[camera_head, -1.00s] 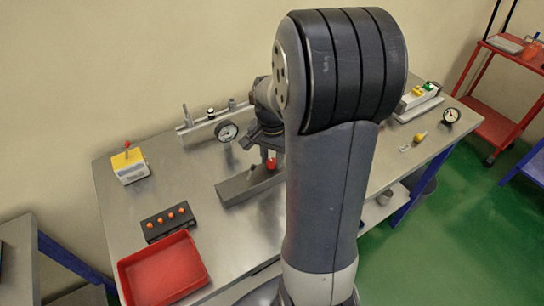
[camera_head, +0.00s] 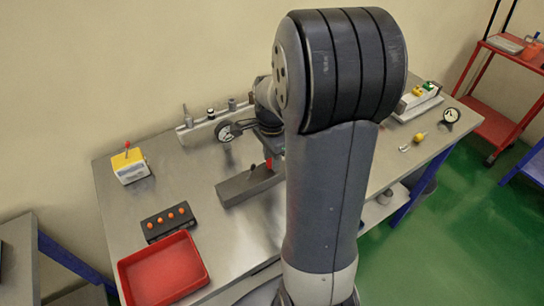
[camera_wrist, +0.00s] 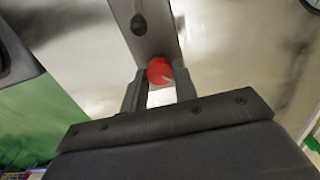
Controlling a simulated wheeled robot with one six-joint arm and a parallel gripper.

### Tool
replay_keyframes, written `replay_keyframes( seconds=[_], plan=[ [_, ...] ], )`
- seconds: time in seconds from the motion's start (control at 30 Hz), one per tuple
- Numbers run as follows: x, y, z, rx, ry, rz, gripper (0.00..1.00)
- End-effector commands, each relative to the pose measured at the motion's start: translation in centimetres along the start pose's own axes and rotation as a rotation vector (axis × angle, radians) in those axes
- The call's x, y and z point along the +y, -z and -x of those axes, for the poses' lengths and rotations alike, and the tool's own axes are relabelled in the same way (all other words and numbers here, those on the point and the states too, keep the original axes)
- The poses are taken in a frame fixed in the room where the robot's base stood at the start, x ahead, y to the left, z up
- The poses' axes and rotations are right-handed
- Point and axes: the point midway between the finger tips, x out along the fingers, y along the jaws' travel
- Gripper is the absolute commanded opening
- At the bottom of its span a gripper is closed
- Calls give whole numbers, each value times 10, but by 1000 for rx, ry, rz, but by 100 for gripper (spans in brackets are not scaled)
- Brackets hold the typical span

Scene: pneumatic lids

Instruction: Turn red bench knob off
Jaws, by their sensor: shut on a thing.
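The red knob (camera_head: 268,163) stands on top of a long grey block (camera_head: 236,188) on the bench. In the wrist view, the red knob (camera_wrist: 159,70) has a pale line across its face and sits between the tips of my gripper (camera_wrist: 158,80). My gripper is shut on it. The grey block (camera_wrist: 150,45) runs away beyond the knob, with a dark round part (camera_wrist: 138,24) on it. In the head view my arm hides most of the gripper and the block's right end.
A yellow-and-white box (camera_head: 130,166), a black panel with orange buttons (camera_head: 168,222) and a red tray (camera_head: 128,283) are at left. Bare bench lies between them and the block.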

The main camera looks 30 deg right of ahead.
Motion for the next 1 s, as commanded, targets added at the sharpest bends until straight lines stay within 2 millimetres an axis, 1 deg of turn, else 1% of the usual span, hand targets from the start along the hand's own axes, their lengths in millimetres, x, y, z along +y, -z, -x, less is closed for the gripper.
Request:
replay_keyframes(
  seconds=[0.4, 0.43, 0.6, 0.7, 0.9, 1.0],
  plan=[
    [0, 0, 1, 0, 2, -8, 5],
    [0, 0, 1, 0, 2, -8, 29],
    [0, 0, 0, 0, 2, -7, 43],
    [0, 0, 0, 0, 1, -7, 49],
    [0, 0, 0, 0, 1, -6, 49],
    [-1, 0, 6, 1, 2, -6, 49]
  ],
)
